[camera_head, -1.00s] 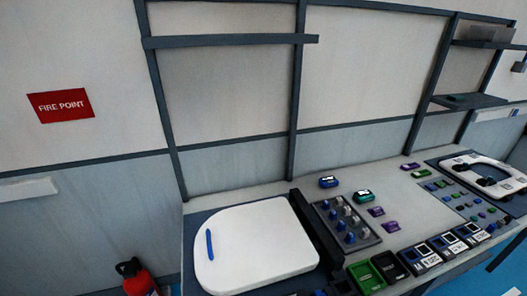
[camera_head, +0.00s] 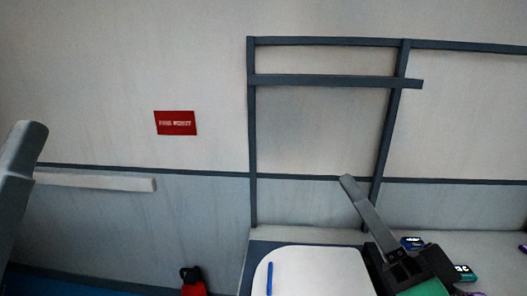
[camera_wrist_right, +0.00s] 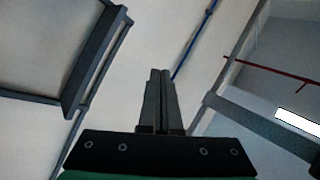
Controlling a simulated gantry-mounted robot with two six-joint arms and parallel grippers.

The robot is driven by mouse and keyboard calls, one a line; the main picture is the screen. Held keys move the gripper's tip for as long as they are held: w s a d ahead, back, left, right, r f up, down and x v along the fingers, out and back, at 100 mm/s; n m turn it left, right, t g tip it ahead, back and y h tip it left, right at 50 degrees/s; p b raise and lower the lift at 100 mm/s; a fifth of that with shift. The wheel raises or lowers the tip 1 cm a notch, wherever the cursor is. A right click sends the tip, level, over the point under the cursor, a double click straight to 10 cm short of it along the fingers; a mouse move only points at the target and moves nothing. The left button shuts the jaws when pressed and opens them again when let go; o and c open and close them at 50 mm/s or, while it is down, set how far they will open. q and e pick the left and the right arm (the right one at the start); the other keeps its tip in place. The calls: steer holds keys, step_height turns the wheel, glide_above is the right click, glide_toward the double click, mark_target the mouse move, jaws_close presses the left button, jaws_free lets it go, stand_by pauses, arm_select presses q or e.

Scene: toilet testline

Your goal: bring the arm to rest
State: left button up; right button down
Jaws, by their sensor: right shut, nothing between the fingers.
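My right gripper (camera_head: 346,181) is in the lower right of the head view, its fingers pointing up and to the left in front of the wall frame. In the right wrist view its two fingers (camera_wrist_right: 160,74) stand side by side, shut with nothing between them. A grey part of my left arm rises at the left edge of the head view; whether its gripper is open or shut does not show.
A white toilet lid (camera_head: 315,270) with a blue strip (camera_head: 269,278) lies on the bench below the right gripper. Small coloured blocks (camera_head: 412,243) sit to its right. A fire extinguisher (camera_head: 193,284) stands on the floor left of the bench. A white ledge (camera_head: 95,181) runs along the wall.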

steer(key=s+d+r+n+t+h, duration=0.2)
steer(key=s+d+r+t+h, duration=0.15)
steer(key=s+r, duration=0.2)
steer(key=s+d+r+n+t+h, duration=0.2)
steer(key=s+r+h, duration=0.2)
steer(key=s+r, duration=0.15)
step_height(320, 180, up, 26)
steer(key=n+p, duration=0.1)
steer(key=p, duration=2.6)
steer(key=shift+d+n, duration=0.25)
steer(key=shift+n, duration=0.05)
